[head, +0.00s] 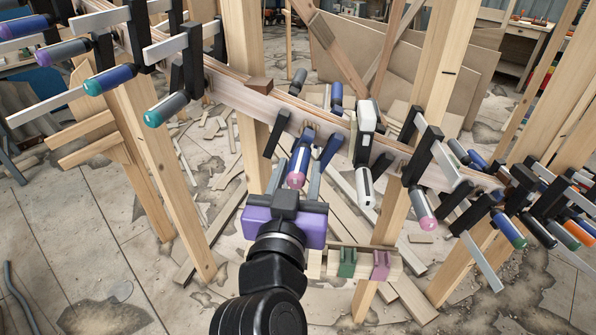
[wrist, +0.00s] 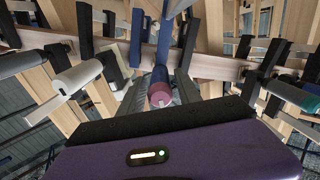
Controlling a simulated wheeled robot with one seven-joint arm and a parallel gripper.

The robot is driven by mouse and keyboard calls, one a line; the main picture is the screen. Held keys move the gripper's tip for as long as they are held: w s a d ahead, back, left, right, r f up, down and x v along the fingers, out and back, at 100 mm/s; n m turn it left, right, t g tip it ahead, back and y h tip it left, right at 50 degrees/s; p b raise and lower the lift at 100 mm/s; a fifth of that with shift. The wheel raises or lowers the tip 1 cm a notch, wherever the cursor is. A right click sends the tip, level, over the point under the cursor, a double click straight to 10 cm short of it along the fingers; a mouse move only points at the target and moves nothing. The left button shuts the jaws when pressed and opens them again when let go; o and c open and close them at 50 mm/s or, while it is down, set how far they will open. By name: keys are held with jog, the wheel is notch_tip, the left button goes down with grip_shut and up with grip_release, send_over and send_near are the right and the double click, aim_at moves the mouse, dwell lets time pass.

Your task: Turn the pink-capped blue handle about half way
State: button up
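The pink-capped blue handle (head: 299,167) belongs to a clamp on the curved wooden stringer (head: 235,97). Its pink cap faces my gripper. My gripper (head: 297,177) is open, with one grey finger on each side of the handle. In the wrist view the handle (wrist: 160,87) is between the fingertips of my gripper (wrist: 161,91), with a visible gap on each side. The fingers look apart from the handle. The handle's far end is partly hidden behind its cap in the wrist view.
Close by on the right is a white clamp handle (head: 364,187). A grey handle with a pink cap (head: 427,217) hangs farther right. Several other clamps crowd the stringer on both sides. Wooden posts (head: 250,80) stand around it, and offcuts litter the floor.

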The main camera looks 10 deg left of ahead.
grip_shut()
jog(key=shift+n, duration=0.3)
jog(key=n+p, duration=0.3)
jog(key=n, duration=0.1)
jog(key=shift+r, duration=0.15)
jog(key=n+p, duration=0.2)
jog(key=n, duration=0.3)
jog(key=shift+r+p, duration=0.1)
jog(key=shift+p, duration=0.3)
jog(key=n+p, duration=0.3)
jog(key=n, duration=0.1)
jog(key=shift+n+p, duration=1.35)
jog(key=shift+n, duration=0.65)
